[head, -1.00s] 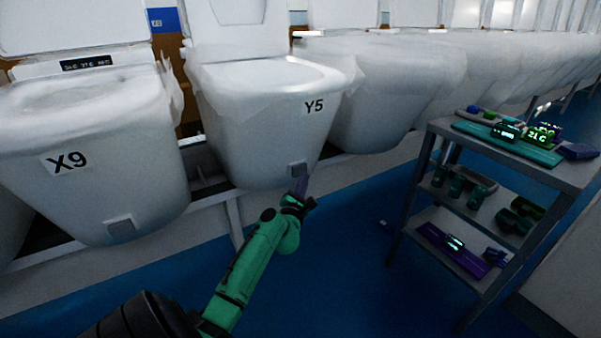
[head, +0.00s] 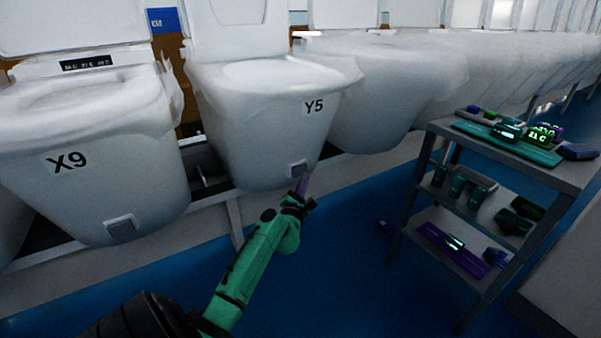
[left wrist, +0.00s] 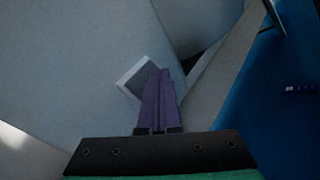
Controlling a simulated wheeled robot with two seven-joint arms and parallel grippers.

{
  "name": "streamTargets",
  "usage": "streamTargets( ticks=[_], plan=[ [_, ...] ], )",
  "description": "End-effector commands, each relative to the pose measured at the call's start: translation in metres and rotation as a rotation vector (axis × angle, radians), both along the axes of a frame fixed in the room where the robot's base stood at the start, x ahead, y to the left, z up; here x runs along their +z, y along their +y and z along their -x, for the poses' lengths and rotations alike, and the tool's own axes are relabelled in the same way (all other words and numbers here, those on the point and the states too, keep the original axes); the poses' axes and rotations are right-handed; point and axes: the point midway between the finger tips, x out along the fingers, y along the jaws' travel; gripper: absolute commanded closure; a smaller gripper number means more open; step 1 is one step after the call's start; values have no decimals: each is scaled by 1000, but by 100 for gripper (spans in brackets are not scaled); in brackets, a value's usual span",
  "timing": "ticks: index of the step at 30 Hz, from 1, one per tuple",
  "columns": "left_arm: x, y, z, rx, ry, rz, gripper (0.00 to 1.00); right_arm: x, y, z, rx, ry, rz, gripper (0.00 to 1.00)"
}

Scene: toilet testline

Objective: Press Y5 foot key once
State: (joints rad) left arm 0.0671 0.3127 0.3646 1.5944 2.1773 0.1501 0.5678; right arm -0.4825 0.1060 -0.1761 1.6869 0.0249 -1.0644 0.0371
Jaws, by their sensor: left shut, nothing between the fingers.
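The Y5 toilet (head: 262,120) stands left of centre in the head view, with its label (head: 314,106) on the upper front. Its foot key (head: 297,169) is a small grey square low on the front. My left gripper (head: 304,183) is shut and empty, its purple fingers pointing up just below and beside the key. In the left wrist view the shut fingers (left wrist: 160,80) overlap the right part of the grey key with its pale frame (left wrist: 134,76). Whether the tips touch the key, I cannot tell. My right gripper is not in view.
The X9 toilet (head: 80,130) stands to the left with its own key (head: 122,228). More toilets run off to the right. A grey shelf cart (head: 425,165) with several devices stands at the right. The blue floor (head: 345,240) between is mostly clear.

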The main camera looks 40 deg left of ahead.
Motion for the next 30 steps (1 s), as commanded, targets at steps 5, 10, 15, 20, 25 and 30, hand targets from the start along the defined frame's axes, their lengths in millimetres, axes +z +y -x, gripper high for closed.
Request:
streamTargets(
  ticks=[5, 10, 15, 20, 25, 30],
  plan=[
    [0, 0, 0, 0, 0, 0, 100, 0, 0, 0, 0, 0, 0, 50],
    [0, 0, 0, 0, 0, 0, 100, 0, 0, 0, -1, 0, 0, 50],
    [0, 0, 0, 0, 0, 0, 100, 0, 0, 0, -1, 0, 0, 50],
    [0, 0, 0, 0, 0, 0, 100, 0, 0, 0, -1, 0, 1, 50],
    [1, 2, -1, 1, -1, 0, 100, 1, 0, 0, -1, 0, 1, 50],
    [1, 8, -2, 0, 0, 0, 100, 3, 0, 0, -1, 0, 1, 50]
  ],
)
